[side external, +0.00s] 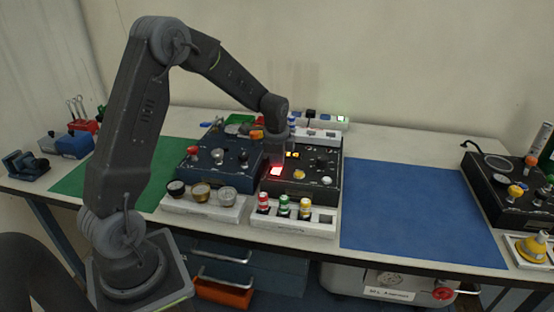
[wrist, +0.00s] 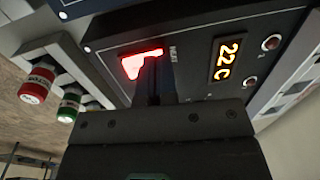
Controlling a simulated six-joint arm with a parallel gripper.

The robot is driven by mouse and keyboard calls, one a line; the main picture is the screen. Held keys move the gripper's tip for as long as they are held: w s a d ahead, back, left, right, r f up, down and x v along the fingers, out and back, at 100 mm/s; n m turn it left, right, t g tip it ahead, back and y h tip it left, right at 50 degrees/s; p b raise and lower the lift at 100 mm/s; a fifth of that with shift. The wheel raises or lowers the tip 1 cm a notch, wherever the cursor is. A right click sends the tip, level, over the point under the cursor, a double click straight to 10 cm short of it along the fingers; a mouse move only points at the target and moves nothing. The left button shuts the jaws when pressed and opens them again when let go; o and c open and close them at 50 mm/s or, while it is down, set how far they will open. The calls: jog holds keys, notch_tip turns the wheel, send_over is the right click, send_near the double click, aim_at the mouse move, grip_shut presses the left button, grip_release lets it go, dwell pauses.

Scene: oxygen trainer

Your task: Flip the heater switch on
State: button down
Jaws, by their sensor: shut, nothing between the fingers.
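The heater switch (wrist: 132,64) glows red on the black panel (wrist: 195,22). In the wrist view it sits beside a label that seems to read HEAT, and a lit display (wrist: 228,58) shows 22 C. In the side view the switch shows as a bright red patch (side external: 276,171) on the black box (side external: 322,180). My gripper (wrist: 153,62) is shut and empty, its fingertips at the switch and covering part of it. I cannot tell whether they touch it. In the side view my gripper (side external: 274,158) is over the box's left part, its fingertips hard to make out.
A white rack (side external: 295,223) with red, green and yellow capped bottles stands in front of the box. A blue panel box (side external: 215,160) with knobs is close on the left, with several gauges (side external: 201,192) before it. A blue mat (side external: 410,210) on the right is clear.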

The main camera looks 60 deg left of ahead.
jog(key=shift+s+d, duration=0.15)
jog(key=shift+s+d+r, duration=0.2)
jog(key=shift+s+d, duration=0.25)
jog(key=shift+r, duration=0.1)
notch_tip(320, 180, up, 14)
jog(key=w+a, duration=0.1)
jog(key=shift+a, duration=0.15)
dwell(0.4)
jog(key=shift+w, duration=0.1)
jog(key=s+d+r+n+t, duration=0.2)
jog(key=s+d+r+n, duration=0.25)
jog(key=s+d, duration=0.5)
jog(key=s+d+f+n+t, duration=0.1)
jog(key=s+d+n, duration=0.1)
jog(key=s+d, duration=0.2)
jog(key=s+d+f+n+t+h, duration=0.1)
jog(key=s+d+n, duration=0.1)
jog(key=s+d, duration=0.3)
jog(key=s, duration=0.4)
jog(key=shift+d+t, duration=0.15)
jog(key=shift+t, duration=0.15)
